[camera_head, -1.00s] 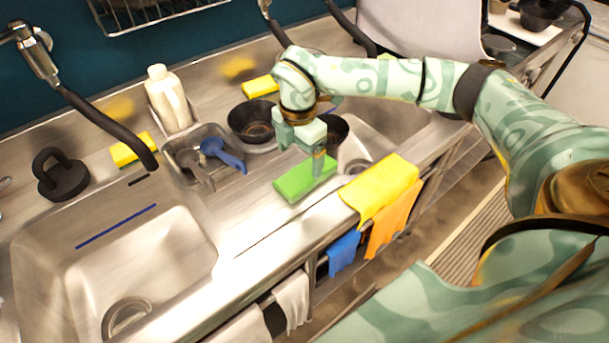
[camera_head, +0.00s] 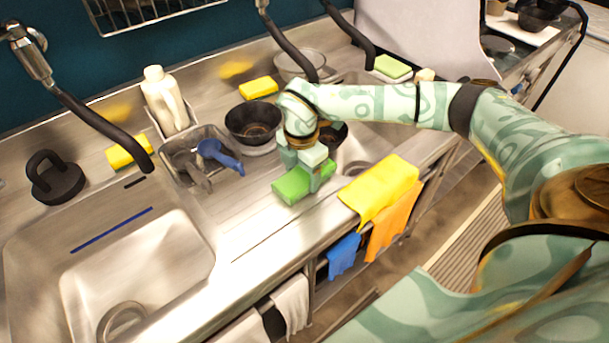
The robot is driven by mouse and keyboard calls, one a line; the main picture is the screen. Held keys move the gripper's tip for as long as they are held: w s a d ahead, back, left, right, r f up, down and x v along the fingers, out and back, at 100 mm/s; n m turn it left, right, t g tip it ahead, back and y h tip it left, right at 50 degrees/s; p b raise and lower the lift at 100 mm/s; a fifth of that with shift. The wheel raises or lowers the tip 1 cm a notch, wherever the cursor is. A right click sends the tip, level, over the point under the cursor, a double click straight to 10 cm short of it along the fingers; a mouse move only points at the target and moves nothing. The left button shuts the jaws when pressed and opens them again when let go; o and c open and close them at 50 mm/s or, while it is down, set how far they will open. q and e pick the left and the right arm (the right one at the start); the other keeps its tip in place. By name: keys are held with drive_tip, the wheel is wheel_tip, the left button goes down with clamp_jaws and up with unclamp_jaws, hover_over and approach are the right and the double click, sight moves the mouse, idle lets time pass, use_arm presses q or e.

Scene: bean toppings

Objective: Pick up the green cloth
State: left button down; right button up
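The green cloth (camera_head: 290,188) lies on the steel counter, left of the yellow cloth (camera_head: 378,188). It looks slightly bunched under my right gripper (camera_head: 302,172). My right gripper points down at the green cloth, with its fingertips at the cloth's upper part. One finger shows on the right side over the cloth, and the other is partly hidden at the far left side. I cannot tell whether the fingers are closed on the cloth. My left gripper is not in view.
A dark bowl (camera_head: 253,123) stands just behind the gripper. A grey bin (camera_head: 183,160) with a blue brush (camera_head: 220,155) is to the left. Sinks lie at left and behind my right arm. Orange (camera_head: 392,225) and blue (camera_head: 343,253) cloths hang at the front edge.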

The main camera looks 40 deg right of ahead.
sight(301, 173)
drive_tip(key=shift+r, duration=0.1)
drive_tip(key=shift+r, duration=0.25)
wheel_tip(301, 173, up, 3)
drive_tip(key=shift+w+f+p, duration=0.1)
drive_tip(key=shift+f+p, duration=0.1)
drive_tip(key=shift+p, duration=0.25)
drive_tip(key=s+a+r+p, duration=0.1)
drive_tip(key=s+a+r, duration=0.1)
drive_tip(key=s+r, duration=0.3)
drive_tip(key=s+a+r+p, duration=0.1)
drive_tip(key=s+a+r, duration=0.2)
drive_tip(key=s, duration=0.5)
drive_tip(key=shift+a+r, duration=0.35)
drive_tip(key=shift+r, duration=0.55)
drive_tip(key=shift+o, duration=1)
drive_tip(key=shift+c, duration=0.4)
